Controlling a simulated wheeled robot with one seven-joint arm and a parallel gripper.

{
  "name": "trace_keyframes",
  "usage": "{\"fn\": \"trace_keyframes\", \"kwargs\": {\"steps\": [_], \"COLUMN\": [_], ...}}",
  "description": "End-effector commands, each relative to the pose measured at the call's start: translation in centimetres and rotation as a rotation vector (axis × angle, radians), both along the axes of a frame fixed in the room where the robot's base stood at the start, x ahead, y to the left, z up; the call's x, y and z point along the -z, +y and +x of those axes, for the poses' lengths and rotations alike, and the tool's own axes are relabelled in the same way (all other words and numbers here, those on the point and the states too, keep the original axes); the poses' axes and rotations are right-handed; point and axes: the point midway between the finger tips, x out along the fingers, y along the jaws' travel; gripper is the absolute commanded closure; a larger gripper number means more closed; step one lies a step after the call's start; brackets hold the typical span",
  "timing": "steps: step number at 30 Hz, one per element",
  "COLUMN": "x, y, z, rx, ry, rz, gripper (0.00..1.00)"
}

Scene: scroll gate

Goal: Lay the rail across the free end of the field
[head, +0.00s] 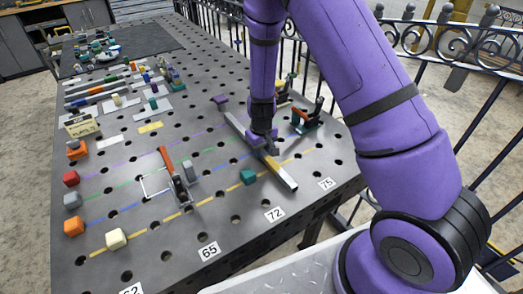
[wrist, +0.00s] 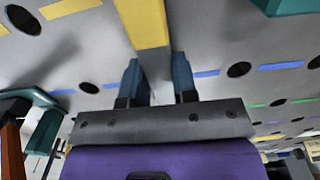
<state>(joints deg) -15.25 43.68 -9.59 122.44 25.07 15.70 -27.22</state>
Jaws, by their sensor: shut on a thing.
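The rail (head: 277,170) is a long pale grey bar with a yellow stretch. It lies slantwise over the right part of the holed table, across the coloured dashed lines. My gripper (head: 262,146) is shut on it near its middle. In the wrist view the rail (wrist: 146,25) runs between the two blue fingertips (wrist: 158,82), with its yellow part ahead of them. I cannot tell whether the rail touches the tabletop. The field (head: 135,190) is marked by purple, green, blue and yellow dashed lines, with coloured blocks at its left end.
A teal block (head: 248,177) is close left of the rail, and a purple block (head: 220,99) is near its far end. A teal clamp with an orange handle (head: 304,121) stands right of the rail. Another orange-handled clamp (head: 176,180) and a grey block (head: 190,172) stand mid-table.

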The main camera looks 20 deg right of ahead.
Motion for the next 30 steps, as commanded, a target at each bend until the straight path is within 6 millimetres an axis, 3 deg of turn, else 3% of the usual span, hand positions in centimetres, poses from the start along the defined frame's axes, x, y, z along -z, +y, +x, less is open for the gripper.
{"fn": "trace_keyframes", "kwargs": {"steps": [20, 21, 24, 30], "x": [0.71, 0.68, 0.68, 0.74], "y": [-0.02, -0.02, -0.02, -0.02], "z": [0.04, 0.04, 0.04, -0.04], "rx": [0.001, 0.001, 0.001, 0.000], "ry": [0.000, -0.001, -0.001, 0.001], "rz": [0.000, 0.000, 0.000, 0.000], "gripper": [1.00, 0.64, 0.44, 0.44]}}
